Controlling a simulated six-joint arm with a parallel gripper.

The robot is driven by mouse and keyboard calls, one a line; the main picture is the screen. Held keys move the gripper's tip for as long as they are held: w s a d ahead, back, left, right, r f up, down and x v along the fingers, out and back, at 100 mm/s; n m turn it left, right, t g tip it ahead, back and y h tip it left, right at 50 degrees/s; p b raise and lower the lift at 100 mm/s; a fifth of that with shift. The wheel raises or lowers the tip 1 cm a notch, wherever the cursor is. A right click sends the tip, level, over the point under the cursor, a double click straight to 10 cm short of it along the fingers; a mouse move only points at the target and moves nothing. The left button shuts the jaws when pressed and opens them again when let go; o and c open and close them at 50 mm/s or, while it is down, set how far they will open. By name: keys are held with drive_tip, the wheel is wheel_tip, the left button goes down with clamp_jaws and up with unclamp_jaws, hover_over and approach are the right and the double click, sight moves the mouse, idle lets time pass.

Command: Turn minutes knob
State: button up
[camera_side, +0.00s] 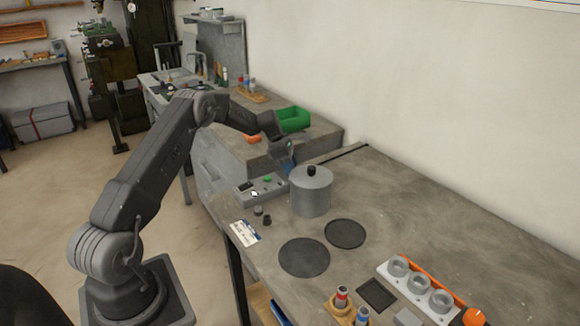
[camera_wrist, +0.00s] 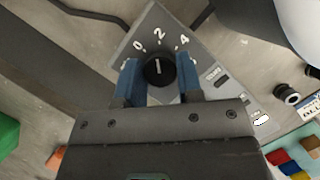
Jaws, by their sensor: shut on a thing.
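A grey control panel (camera_wrist: 203,62) lies on the bench with a black round knob (camera_wrist: 159,68) marked 0, 2 and 4 around it; its white pointer line is near the 2. My gripper (camera_wrist: 160,80) has its two blue fingers on either side of the knob and is shut on it. In the side view the same panel (camera_side: 246,195) sits at the bench's left edge, with a green button on top. My gripper (camera_side: 288,160) reaches down at its far end there, and the pot hides the knob.
A grey pot (camera_side: 311,192) with a black lid knob stands just right of the panel. Two dark round discs (camera_side: 304,258) lie in front. A green bin (camera_side: 293,120) is behind my gripper. Small black parts (camera_side: 266,219) and a label card (camera_side: 243,231) lie near the front edge.

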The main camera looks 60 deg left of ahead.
drive_tip(key=m+g+h, duration=0.1)
drive_tip(key=m, duration=0.3)
drive_tip(key=shift+a+m, duration=0.1)
drive_tip(key=shift+m, duration=0.2)
drive_tip(key=m+g, duration=0.2)
drive_tip(key=m, duration=0.2)
drive_tip(key=shift+w+m, duration=0.1)
drive_tip(key=shift+m, duration=0.3)
drive_tip(key=o, duration=0.9)
